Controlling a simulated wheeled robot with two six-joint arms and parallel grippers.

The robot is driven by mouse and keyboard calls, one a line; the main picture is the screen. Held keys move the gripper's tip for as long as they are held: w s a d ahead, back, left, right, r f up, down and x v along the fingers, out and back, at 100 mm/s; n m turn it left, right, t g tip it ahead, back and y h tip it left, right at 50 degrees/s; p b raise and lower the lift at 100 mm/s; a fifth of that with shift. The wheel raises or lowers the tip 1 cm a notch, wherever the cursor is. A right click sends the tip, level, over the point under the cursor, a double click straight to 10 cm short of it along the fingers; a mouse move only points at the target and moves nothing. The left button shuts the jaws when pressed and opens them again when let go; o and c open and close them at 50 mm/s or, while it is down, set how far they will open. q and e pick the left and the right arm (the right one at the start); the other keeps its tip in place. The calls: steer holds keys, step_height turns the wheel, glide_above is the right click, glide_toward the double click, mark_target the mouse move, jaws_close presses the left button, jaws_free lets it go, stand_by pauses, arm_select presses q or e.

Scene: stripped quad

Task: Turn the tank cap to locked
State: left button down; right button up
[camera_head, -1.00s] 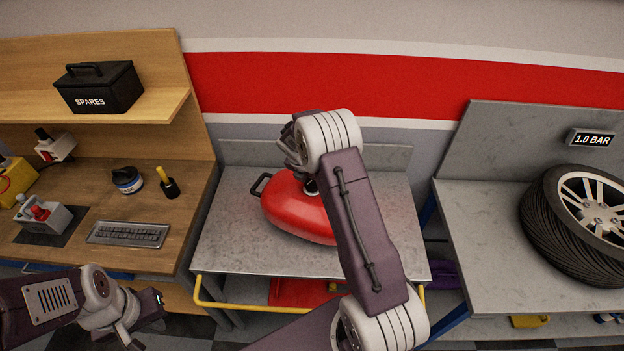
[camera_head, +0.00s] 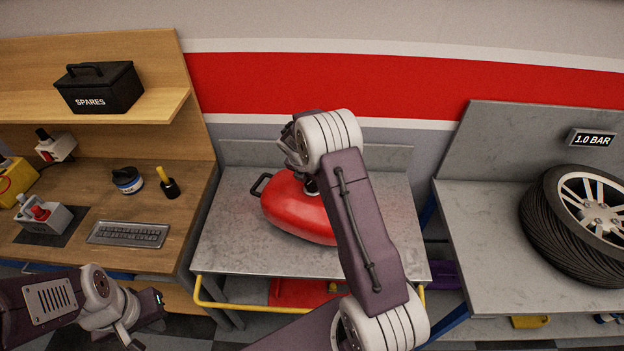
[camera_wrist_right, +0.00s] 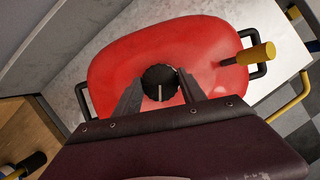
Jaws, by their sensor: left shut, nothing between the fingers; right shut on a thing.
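The red tank (camera_head: 290,212) lies on a grey cart top and also fills the middle of the right wrist view (camera_wrist_right: 115,70). Its round black cap (camera_wrist_right: 160,80) has a white line that points toward my wrist in that view. My right gripper (camera_wrist_right: 161,90) is shut on the cap, one finger on each side. I cannot read any lock marking by the cap. In the head view my right arm covers the cap and part of the tank. My left gripper (camera_head: 158,297) is shut and empty, low at the left, away from the tank.
A yellow-ended piece (camera_wrist_right: 257,54) sticks up at one end of the tank, near a black handle (camera_head: 260,185). The cart (camera_head: 240,250) has a yellow rail (camera_head: 240,308). A wooden bench (camera_head: 70,180) with tools stands left, a tyre (camera_head: 575,225) right.

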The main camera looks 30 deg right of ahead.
steer(key=shift+r, duration=0.1)
steer(key=o, duration=1.4)
steer(key=shift+c, duration=0.2)
steer(key=b+v, duration=0.1)
steer(key=v, duration=0.8)
steer(key=shift+b, duration=0.35)
